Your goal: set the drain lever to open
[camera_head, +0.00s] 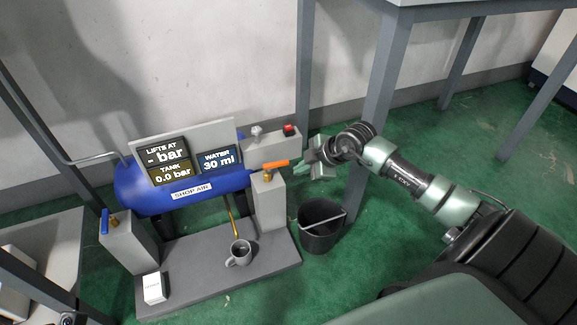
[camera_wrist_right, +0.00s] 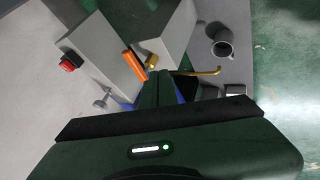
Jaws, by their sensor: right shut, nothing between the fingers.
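The orange lever (camera_head: 275,165) sits on a brass stem on top of a grey post (camera_head: 268,202), beside the blue tank (camera_head: 135,188). In the head view it lies nearly level, its free end pointing right. In the right wrist view the orange lever (camera_wrist_right: 133,65) shows just ahead of the fingers, with its brass fitting at one end. My right gripper (camera_head: 301,168) is shut and empty, close to the lever's free end; I cannot tell whether it touches. Its fingers also show in the right wrist view (camera_wrist_right: 156,82). My left gripper is not in view.
A brass pipe (camera_head: 231,215) comes down over a grey mug (camera_head: 239,253) on the base plate. A blue lever (camera_head: 105,221) stands on the left post. A red button (camera_head: 289,129) and a knob (camera_head: 256,132) are behind. A black bucket (camera_head: 322,228) and a table leg (camera_head: 372,120) stand close to my right arm.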

